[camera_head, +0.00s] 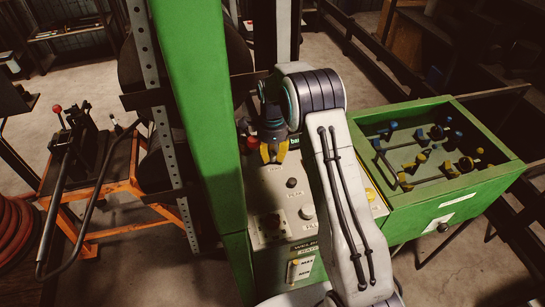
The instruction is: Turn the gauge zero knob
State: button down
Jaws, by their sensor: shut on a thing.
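My gripper (273,153) reaches down from the arm to the upper part of the sloped control panel (268,188). Its yellow fingertips are close together at the panel face, shut on a small knob there. The fingers and wrist hide nearly all of this knob, which I take for the gauge zero knob; its label cannot be read. A red button (252,142) sits just left of the fingers. A black knob (291,182) and a pale round knob (307,211) are lower on the panel, apart from the gripper.
A green post (205,110) stands close at left. A green bin (440,205) with fittings is at right. An orange stand (100,190) with a lever machine is far left.

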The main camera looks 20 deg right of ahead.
aim_at(272, 154)
jog(key=shift+f+n, duration=0.1)
jog(key=shift+n, duration=0.2)
jog(key=c, duration=0.9)
grip_release()
jog(key=shift+c, duration=0.2)
notch_tip(272, 154, up, 12)
